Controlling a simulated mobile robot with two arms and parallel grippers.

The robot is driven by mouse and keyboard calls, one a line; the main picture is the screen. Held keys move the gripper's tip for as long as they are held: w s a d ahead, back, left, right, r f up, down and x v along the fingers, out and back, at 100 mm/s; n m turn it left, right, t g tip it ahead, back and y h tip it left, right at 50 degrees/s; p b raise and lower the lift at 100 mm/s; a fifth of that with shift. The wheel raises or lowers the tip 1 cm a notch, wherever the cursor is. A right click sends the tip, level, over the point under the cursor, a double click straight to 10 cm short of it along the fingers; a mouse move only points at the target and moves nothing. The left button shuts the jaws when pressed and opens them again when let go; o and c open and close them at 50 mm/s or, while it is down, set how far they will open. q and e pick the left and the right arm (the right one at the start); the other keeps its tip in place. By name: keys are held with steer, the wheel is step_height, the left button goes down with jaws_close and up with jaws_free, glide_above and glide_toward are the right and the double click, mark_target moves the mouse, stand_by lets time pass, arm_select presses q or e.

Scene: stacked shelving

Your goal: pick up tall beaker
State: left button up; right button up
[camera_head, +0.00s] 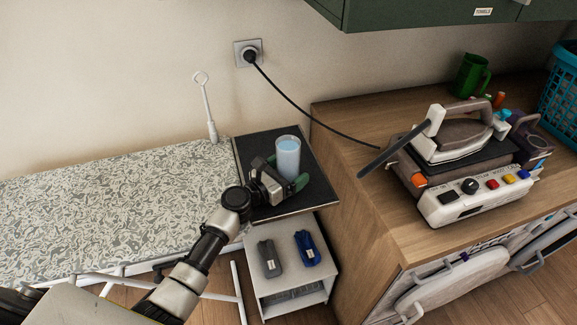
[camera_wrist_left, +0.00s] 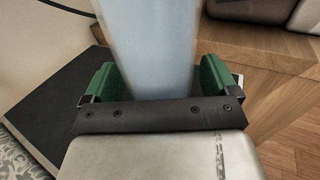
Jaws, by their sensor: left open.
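The tall beaker (camera_head: 288,156) is a clear cup with pale blue contents, upright on the dark top of a small shelf stand in the head view. In the left wrist view the beaker (camera_wrist_left: 152,45) fills the upper middle. My left gripper (camera_head: 282,180) is at the beaker's lower part. Its two green-padded fingers (camera_wrist_left: 157,82) are open, one on each side of the beaker. A gap shows on the right side; contact on the left is hard to tell. The beaker's base is hidden behind the gripper. My right gripper is in neither view.
The dark stand top (camera_head: 318,190) has free room around the beaker. A wooden counter (camera_head: 345,110) on the right holds a steam iron (camera_head: 455,140) and a green mug (camera_head: 470,75). A patterned ironing board (camera_head: 110,205) lies left. A black cord (camera_head: 300,112) hangs behind.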

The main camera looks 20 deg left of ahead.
mark_target(280, 164)
arm_select(q)
steer(key=shift+c, duration=0.9)
steer(key=c, duration=1)
steer(key=shift+c, duration=0.2)
steer(key=shift+r, duration=0.25)
steer(key=shift+r, duration=0.35)
steer(key=shift+r+p, duration=0.85)
steer(key=shift+r, duration=0.85)
steer(key=s+d+r+p, duration=0.5)
steer(key=d+r+p, duration=0.1)
steer(key=d, duration=0.4)
steer(key=shift+s+r+p, duration=0.2)
steer(key=shift+p, duration=0.2)
